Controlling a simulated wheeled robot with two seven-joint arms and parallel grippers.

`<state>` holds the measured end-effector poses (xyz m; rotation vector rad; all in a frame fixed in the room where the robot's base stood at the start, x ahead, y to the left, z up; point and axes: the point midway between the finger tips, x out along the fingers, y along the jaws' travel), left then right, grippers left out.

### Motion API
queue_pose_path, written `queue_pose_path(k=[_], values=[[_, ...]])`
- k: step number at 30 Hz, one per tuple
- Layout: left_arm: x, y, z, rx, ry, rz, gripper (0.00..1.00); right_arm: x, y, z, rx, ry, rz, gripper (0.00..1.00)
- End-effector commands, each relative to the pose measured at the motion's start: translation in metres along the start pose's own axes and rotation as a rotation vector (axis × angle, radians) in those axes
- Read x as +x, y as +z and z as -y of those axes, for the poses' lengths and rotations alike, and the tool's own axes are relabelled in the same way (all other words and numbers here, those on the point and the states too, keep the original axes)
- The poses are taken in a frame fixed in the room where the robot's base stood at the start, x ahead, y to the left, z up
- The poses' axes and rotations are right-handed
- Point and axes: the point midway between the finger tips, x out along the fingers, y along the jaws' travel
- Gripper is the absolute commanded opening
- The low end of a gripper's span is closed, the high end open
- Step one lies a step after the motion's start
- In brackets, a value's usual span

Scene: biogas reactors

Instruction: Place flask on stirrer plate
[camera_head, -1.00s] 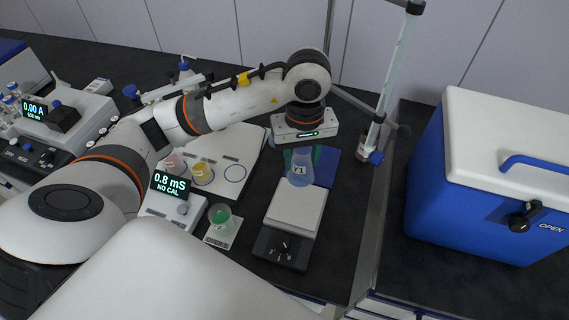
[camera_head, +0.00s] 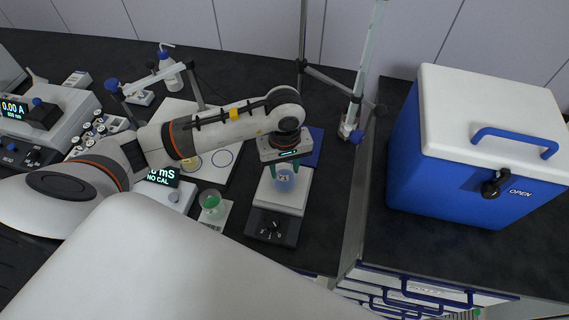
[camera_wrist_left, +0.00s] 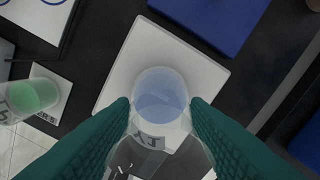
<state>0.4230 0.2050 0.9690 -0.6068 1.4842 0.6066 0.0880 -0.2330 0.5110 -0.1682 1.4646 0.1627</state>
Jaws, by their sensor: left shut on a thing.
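A small clear flask with blue liquid and a "Y1" label (camera_head: 284,182) is between the green fingers of my left gripper (camera_head: 285,170). The gripper is shut on it. The flask looks upright and is over the white top of the stirrer plate (camera_head: 286,206), which has a black front with a knob. In the left wrist view the flask (camera_wrist_left: 160,92) sits between both fingertips (camera_wrist_left: 160,112), with the white plate top (camera_wrist_left: 140,50) around it. I cannot tell whether its base touches the plate. My right gripper is not in view.
A beaker of green liquid (camera_head: 211,203) stands left of the plate, near the conductivity meter (camera_head: 162,178). A dark blue mat (camera_head: 314,146) lies behind the plate. A glass column on a stand (camera_head: 363,75) and a blue cooler box (camera_head: 440,178) are to the right.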

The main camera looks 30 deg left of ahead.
Motion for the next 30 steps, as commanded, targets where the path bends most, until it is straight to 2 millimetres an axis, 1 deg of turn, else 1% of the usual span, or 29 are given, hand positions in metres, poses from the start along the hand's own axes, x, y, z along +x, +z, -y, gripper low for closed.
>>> queue_pose_path(k=[3,4,6,8,15,19,20,23,30], values=[[0.003,0.0,0.0,0.0,0.0,0.001,0.18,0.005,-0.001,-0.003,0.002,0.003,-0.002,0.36],[0.003,0.0,0.0,0.0,0.0,0.001,0.44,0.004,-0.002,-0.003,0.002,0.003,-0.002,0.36],[0.002,0.0,0.0,0.0,0.0,0.001,0.55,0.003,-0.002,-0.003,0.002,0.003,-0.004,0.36],[0.002,0.0,0.0,0.0,0.0,0.0,0.64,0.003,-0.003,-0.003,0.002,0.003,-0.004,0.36],[0.002,0.0,0.0,0.0,0.0,0.0,0.64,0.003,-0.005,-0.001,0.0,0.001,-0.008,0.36],[-0.004,0.0,0.0,0.0,0.0,0.0,0.64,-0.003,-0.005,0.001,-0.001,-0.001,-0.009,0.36],[-0.004,0.001,0.001,0.0,-0.003,0.002,0.64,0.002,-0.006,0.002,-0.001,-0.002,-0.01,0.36],[-0.019,0.002,0.001,0.001,-0.005,0.005,0.64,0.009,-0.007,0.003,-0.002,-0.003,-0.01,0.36],[-0.072,0.001,0.001,0.001,-0.006,0.007,0.64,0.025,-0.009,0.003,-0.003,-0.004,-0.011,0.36]])
